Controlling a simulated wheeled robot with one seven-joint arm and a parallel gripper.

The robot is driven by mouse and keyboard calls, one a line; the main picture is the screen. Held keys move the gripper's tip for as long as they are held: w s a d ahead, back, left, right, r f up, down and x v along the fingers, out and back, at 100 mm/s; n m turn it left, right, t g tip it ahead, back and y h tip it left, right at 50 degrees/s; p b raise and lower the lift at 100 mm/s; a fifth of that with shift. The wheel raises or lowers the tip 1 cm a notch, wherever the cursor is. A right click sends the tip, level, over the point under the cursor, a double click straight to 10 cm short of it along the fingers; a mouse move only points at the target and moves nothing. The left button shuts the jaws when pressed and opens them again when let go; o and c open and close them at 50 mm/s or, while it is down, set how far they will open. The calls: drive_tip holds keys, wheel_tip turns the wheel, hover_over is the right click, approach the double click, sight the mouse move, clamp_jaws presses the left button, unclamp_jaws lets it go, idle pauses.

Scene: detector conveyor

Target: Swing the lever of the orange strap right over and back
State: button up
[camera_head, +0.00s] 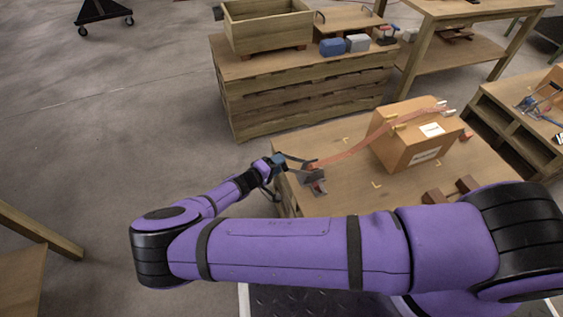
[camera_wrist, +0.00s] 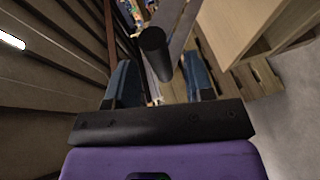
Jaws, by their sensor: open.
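The orange strap (camera_head: 345,149) runs from a grey metal ratchet (camera_head: 313,183) at the table's near left up over a cardboard box (camera_head: 402,143). The ratchet's dark lever (camera_head: 296,159) points left toward my gripper (camera_head: 279,160). My gripper is open at the left edge of the table. In the wrist view, the blue fingers of my gripper (camera_wrist: 160,82) stand apart. A black rounded bar end (camera_wrist: 154,42), which looks like the lever's grip, shows between and just beyond them. I cannot tell whether either finger touches it.
The box stands on a wooden table (camera_head: 345,196) with yellow corner marks. Brown blocks (camera_head: 452,191) lie at its near right. Behind is a pallet-wood bench (camera_head: 305,90) with a wooden crate (camera_head: 268,28) and small blue and grey items.

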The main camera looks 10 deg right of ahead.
drive_tip(key=v, duration=0.8)
drive_tip(key=shift+s, duration=0.1)
